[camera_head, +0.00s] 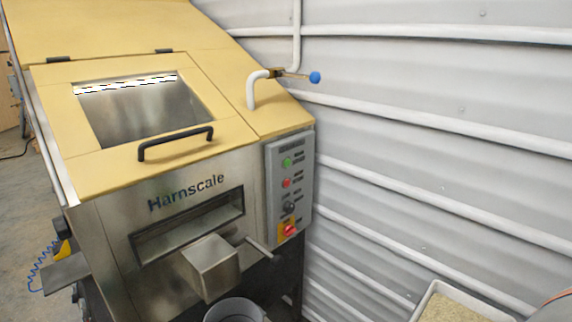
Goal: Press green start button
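The green start button (287,162) is a small round button at the top of a grey control panel (273,188). The panel is fixed to the right front corner of the steel and yellow hopper machine marked Harnscale (180,160). Nothing covers the button. Neither of my grippers shows in the head view.
A black handle (176,143) sits on the yellow lid. A steel spout (210,265) juts out above a grey bucket (235,310). A blue-knobbed lever (314,77) stands by the corrugated wall (430,130). A pale tub of granules (450,306) is at lower right.

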